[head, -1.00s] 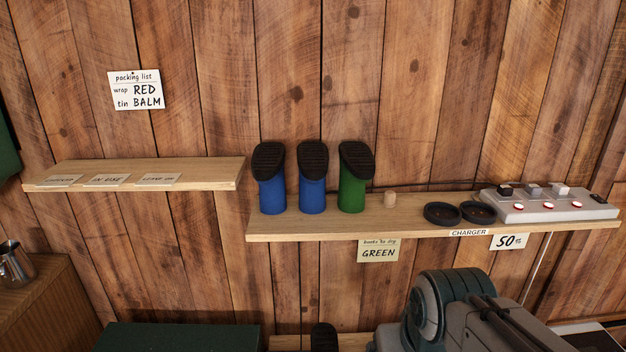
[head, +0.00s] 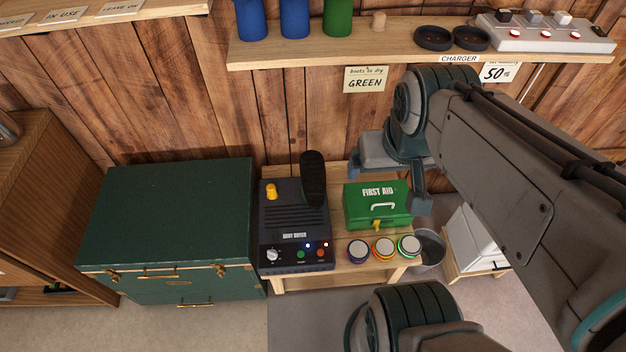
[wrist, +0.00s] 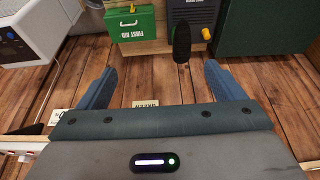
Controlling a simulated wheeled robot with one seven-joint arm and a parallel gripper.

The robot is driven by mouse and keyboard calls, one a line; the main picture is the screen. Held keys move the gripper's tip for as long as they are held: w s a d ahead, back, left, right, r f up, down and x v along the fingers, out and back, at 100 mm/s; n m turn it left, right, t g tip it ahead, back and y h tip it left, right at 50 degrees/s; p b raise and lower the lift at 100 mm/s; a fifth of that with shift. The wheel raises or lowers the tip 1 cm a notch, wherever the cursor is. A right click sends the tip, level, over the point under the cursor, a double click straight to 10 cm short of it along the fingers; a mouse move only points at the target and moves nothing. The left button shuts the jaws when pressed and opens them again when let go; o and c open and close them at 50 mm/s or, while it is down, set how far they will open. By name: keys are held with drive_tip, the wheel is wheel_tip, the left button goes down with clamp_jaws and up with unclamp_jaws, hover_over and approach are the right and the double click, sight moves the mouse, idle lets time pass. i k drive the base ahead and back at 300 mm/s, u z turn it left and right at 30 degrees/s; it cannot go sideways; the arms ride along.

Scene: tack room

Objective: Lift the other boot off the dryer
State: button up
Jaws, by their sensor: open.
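The boot dryer (head: 293,222) is a dark box with a knob and small lights on its front, standing on a low wooden bench. The dryer's left side has a bare yellow peg (head: 271,191). My gripper (head: 395,190) is open and empty, above and right of the boot, over the first aid box. In the wrist view the boot (wrist: 181,43) shows beyond and between my open fingers (wrist: 162,82), apart from them.
A green first aid box (head: 377,204) and several round tins (head: 384,249) sit right of the dryer. A green trunk (head: 170,215) stands close on the left.

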sight(312, 162)
drive_tip(key=k, duration=0.65)
drive_tip(key=u, duration=0.5)
drive_tip(key=i, duration=1.15)
drive_tip(key=z, duration=0.5)
